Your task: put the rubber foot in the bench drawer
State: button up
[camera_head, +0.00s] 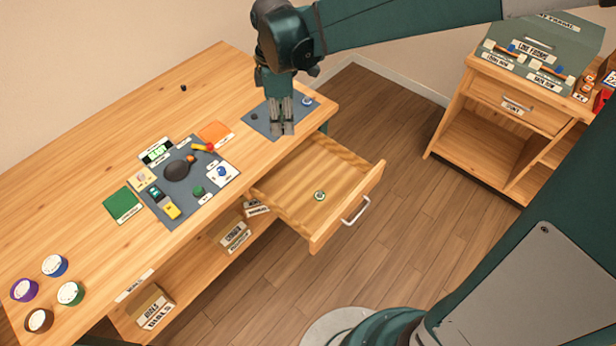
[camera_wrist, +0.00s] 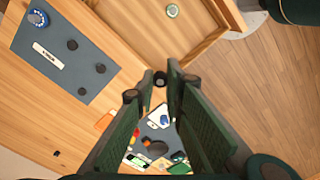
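My gripper (camera_head: 282,128) is above the front edge of the grey mat at the bench's right end. In the wrist view my gripper (camera_wrist: 161,76) has its fingertips close together on a small dark round piece, which looks like a rubber foot (camera_wrist: 160,79). The bench drawer (camera_head: 285,190) is pulled open, just in front of and below my gripper. A small green-and-white round thing (camera_head: 319,196) lies in it, also visible in the wrist view (camera_wrist: 172,10).
A second mat (camera_head: 150,205) with a dark rounded device and several small parts lies left of the gripper. A small black piece (camera_head: 183,87) lies farther back on the bench. Several coloured round tubs (camera_head: 70,293) stand at the far left. A separate cabinet (camera_head: 520,110) stands right.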

jog(key=s+d+f, duration=0.1)
jog(key=s+d, duration=0.1)
jog(key=s, duration=0.2)
send_over(294, 196)
notch_tip(294, 196, down, 18)
jog(key=shift+b, duration=0.35)
dwell(0.4)
jog(key=shift+a+f, duration=0.1)
jog(key=shift+f, duration=0.15)
jog(key=shift+f+b, duration=0.85)
jog(key=shift+f, duration=2.15)
jog(key=shift+f+b, duration=0.6)
jog(key=shift+f, duration=1.25)
jog(key=shift+f, duration=0.15)
